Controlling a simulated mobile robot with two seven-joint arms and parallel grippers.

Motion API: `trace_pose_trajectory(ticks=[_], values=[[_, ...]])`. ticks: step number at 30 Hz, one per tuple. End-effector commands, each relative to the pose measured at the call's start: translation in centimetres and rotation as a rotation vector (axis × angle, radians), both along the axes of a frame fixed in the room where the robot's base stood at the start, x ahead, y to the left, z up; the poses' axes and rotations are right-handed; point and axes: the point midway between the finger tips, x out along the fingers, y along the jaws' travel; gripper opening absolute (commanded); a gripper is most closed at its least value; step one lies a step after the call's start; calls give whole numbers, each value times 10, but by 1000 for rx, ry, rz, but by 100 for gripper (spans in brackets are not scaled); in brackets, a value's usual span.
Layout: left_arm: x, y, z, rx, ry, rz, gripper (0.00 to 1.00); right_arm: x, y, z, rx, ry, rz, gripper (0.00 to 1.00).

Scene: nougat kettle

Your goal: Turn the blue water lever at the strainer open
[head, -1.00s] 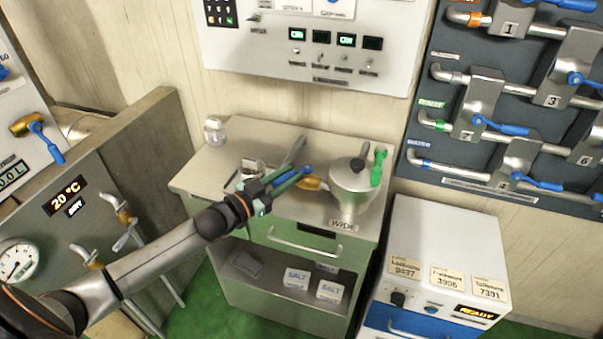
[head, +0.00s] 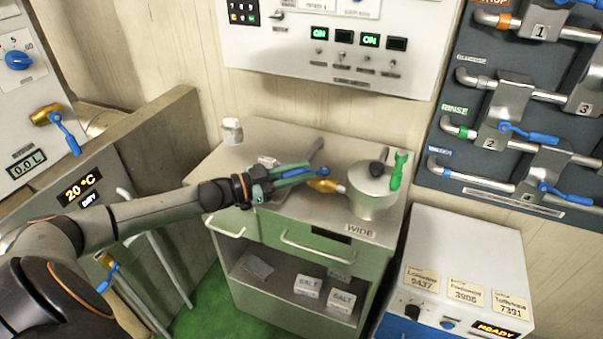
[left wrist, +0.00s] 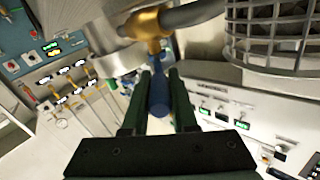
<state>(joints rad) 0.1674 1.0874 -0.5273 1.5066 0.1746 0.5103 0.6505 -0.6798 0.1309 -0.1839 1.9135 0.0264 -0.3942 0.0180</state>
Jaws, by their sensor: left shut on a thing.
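The strainer (head: 374,196) is a metal pot with a black knob and a green handle, on the cabinet marked WIDE. A brass valve (head: 324,186) with a metal pipe joins its left side. The blue water lever (head: 293,187) sits at this valve, largely covered by my left gripper (head: 304,174). In the left wrist view the blue lever (left wrist: 159,96) lies between the two dark fingers, below the brass valve (left wrist: 148,24). My left gripper is shut on the lever. My right gripper is not in view.
A small jar (head: 232,131) stands at the back left of the cabinet top (head: 262,140). Pipes with other blue levers hang on the dark panel (head: 570,120) at right. A white unit (head: 455,255) stands right of the cabinet. A grey panel (head: 165,140) stands at left.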

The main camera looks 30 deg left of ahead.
Motion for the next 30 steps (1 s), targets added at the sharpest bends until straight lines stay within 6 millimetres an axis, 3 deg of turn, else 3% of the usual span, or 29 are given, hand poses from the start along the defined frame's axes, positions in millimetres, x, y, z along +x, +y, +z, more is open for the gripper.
trace_pose_trajectory(ticks=[4,5,12,23,30], values=[[0,-1,1,-3,-3,-1,0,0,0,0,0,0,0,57],[0,-1,1,-3,-3,-1,27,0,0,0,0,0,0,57],[0,-1,1,-1,-2,0,54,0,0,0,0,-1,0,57],[-3,2,0,0,1,1,56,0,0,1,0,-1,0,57],[-24,15,-1,2,3,0,56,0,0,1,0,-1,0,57]])
